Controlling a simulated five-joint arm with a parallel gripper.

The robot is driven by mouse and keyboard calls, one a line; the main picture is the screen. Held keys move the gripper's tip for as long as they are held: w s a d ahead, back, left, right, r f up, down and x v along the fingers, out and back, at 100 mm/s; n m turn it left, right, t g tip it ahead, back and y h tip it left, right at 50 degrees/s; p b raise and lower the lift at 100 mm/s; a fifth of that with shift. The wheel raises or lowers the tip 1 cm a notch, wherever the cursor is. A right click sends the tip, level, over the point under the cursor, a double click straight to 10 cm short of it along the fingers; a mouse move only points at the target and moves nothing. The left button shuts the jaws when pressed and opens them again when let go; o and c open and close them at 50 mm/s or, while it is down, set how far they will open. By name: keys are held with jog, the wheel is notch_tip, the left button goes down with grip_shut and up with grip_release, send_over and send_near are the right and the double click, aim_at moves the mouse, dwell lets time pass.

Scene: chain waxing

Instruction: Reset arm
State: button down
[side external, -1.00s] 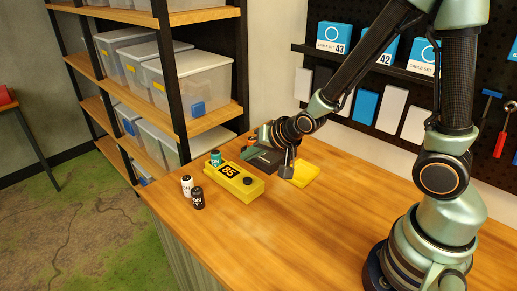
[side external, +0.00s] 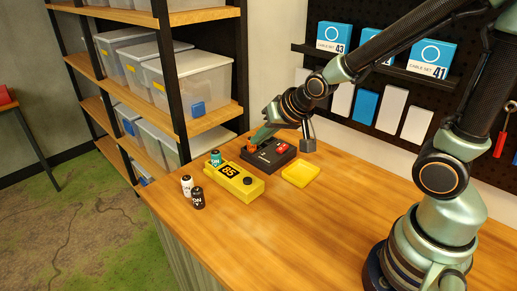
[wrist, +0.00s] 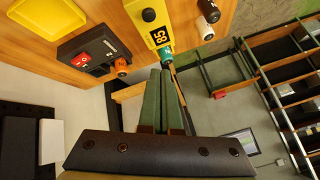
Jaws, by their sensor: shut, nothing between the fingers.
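My gripper (side external: 256,140) hangs above the back of the workbench (side external: 300,220), its fingers together and empty. In the wrist view my gripper (wrist: 163,74) shows two green fingers closed side by side. In the side view its tips overlap the back left of a black box (side external: 268,158) with red switches; the wrist view shows the fingers apart from this box (wrist: 92,54).
A white bottle (side external: 187,186) and black bottle (side external: 198,198) stand near the bench edge. A shallow yellow tray (side external: 300,174) lies right of the box. The front bench is clear.

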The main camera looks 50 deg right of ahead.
jog(key=s+d+r+n+g, duration=0.1)
jog(key=s+r+n+g, duration=0.1)
jog(key=s+r+n, duration=0.3)
jog(key=shift+s+d+r, duration=0.35)
jog(key=shift+s+r, duration=1.3)
jog(key=shift+s, duration=1.25)
